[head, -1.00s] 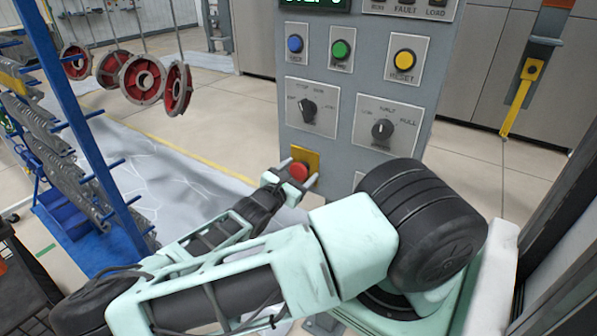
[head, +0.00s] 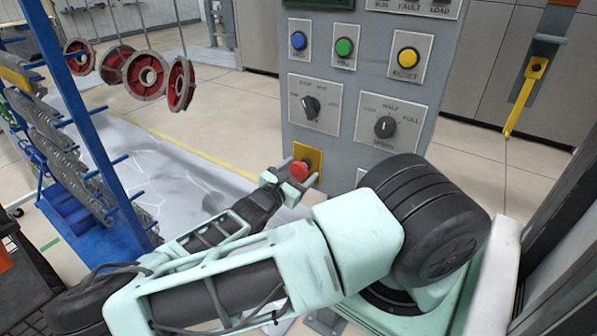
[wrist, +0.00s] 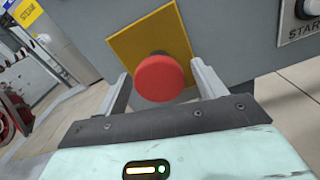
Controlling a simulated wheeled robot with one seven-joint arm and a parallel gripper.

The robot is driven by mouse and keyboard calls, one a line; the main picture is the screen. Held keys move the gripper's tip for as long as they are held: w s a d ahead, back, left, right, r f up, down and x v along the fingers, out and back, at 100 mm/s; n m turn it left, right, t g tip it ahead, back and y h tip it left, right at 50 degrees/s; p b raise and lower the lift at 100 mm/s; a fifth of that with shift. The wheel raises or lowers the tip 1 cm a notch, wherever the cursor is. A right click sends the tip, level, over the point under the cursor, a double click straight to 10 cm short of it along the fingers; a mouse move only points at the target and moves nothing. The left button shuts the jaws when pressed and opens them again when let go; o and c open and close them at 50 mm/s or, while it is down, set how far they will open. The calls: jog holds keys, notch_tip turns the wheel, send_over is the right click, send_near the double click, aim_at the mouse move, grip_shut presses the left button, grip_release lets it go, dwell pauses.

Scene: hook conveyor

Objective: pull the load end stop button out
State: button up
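The red stop button (head: 299,170) sits on a yellow square plate (head: 312,157) low on the grey control panel. In the wrist view the round red button (wrist: 159,77) stands out from its yellow plate (wrist: 150,37). My gripper (head: 286,171) is at the button, its fingers apart. In the wrist view my gripper (wrist: 160,85) has one finger on each side of the button, with a visible gap on both sides. The button's label and whether it is latched in cannot be seen.
The grey panel (head: 350,70) also carries a blue button (head: 298,41), a green button (head: 344,47), a yellow reset button (head: 407,58) and two rotary knobs above. A START button (wrist: 309,8) is at right in the wrist view. A blue rack (head: 100,150) stands left.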

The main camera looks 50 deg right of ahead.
jog(key=shift+a, duration=0.1)
jog(key=s+a+b, duration=0.1)
jog(key=a+b, duration=0.4)
jog(key=a, duration=1.2)
jog(key=shift+s, duration=0.15)
jog(key=shift+s, duration=0.1)
